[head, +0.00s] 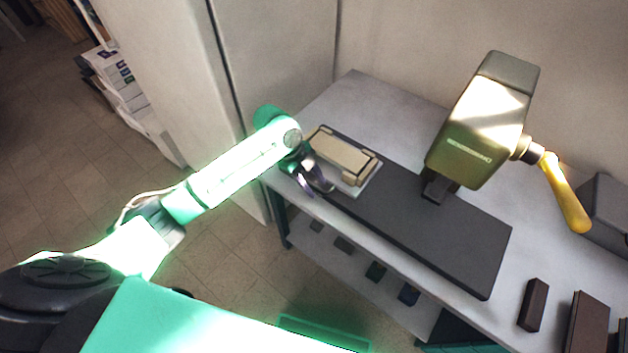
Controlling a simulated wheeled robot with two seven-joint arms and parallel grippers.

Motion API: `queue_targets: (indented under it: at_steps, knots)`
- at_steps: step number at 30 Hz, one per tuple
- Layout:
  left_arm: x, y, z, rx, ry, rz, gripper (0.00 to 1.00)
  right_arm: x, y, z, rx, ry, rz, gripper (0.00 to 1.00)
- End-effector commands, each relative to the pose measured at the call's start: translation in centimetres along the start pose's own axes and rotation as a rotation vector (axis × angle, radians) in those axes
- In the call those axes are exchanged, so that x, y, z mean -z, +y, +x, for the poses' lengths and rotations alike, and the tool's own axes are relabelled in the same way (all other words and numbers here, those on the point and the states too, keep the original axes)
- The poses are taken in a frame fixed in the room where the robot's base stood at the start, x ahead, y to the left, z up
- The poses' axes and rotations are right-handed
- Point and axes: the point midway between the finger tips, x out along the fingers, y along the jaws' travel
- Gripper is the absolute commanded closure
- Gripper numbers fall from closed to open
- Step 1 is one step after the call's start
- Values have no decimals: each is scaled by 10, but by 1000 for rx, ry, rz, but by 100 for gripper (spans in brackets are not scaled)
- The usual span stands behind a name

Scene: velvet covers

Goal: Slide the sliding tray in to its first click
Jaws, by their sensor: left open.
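The sliding tray (366,185) is a pale plate at the left end of a long dark base (430,232). A beige, book-like block (343,152) lies on it and covers most of it. A green-grey press head (480,125) with a yellow handle (566,195) stands over the base, to the right of the tray and apart from it. My left gripper (320,188) is open at the tray's near left side, close to the beige block. Whether its fingers touch the tray I cannot tell. My right gripper is out of view.
The grey table (335,101) has free room behind the base. A small dark block (533,304) and brown slabs (587,322) lie at the right front, and a grey box (606,207) at the right. A tall pale cabinet (285,50) stands behind my left arm.

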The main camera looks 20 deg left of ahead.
Motion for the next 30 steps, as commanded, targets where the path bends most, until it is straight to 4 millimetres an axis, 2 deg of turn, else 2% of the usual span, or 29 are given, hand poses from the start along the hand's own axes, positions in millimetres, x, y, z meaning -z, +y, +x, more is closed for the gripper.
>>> queue_targets:
  at_steps: [5, 7, 9, 30]
  knots:
    - [0, 0, 0, 0, 0, 0, 53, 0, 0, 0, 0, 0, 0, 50]
    - [0, 0, 0, 0, 0, 0, 72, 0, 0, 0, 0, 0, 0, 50]
    - [0, 0, 0, 0, 0, -1, 99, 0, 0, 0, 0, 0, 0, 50]
    - [0, 0, 0, 0, 0, -1, 100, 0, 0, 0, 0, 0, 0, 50]
